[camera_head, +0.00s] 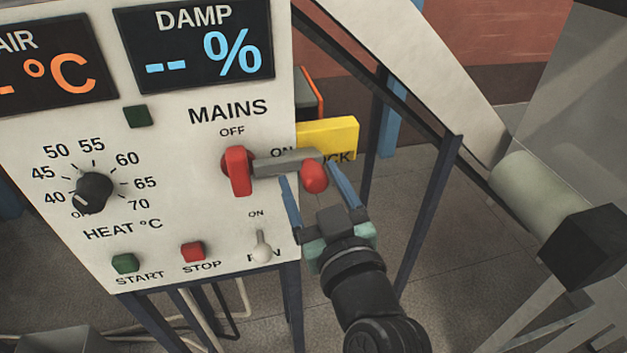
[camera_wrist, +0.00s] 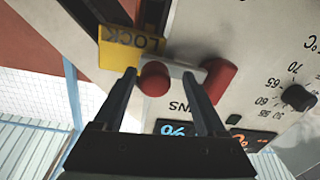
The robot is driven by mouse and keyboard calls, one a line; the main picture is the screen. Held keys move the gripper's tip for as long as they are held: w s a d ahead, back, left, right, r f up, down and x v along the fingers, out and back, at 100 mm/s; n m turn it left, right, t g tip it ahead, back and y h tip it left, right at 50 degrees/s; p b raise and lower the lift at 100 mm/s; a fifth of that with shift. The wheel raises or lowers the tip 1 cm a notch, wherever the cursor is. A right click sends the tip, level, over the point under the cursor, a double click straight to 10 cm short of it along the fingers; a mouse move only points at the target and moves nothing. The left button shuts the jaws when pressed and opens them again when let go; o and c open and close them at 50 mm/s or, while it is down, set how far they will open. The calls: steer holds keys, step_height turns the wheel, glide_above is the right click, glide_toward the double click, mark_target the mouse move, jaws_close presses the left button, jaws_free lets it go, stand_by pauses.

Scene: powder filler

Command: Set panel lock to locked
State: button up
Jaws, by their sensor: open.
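A yellow plate marked LOCK (camera_head: 335,134) stands at the right edge of the white panel; it also shows in the wrist view (camera_wrist: 128,45). A grey bar (camera_head: 283,163) runs sideways from beside the red MAINS handle (camera_head: 239,172) to a red knob (camera_head: 314,178) in front of the plate, partly covering its lettering. In the wrist view the red knob (camera_wrist: 155,80) lies between the two fingers. My gripper (camera_head: 308,172) is open, one finger on each side of the knob. I cannot tell whether either finger touches it.
The panel carries a HEAT dial (camera_head: 93,192), a green START button (camera_head: 125,263), a red STOP button (camera_head: 192,252) and a white toggle (camera_head: 262,247) left of my gripper. A dark frame post (camera_head: 428,220) stands to the right, with open floor between.

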steer(key=shift+d, duration=0.1)
steer(key=shift+s+d+f+b, duration=0.15)
steer(key=shift+s+d+b, duration=0.1)
steer(key=shift+s+b, duration=0.15)
steer(key=v, duration=1.2)
steer(key=shift+a, duration=0.15)
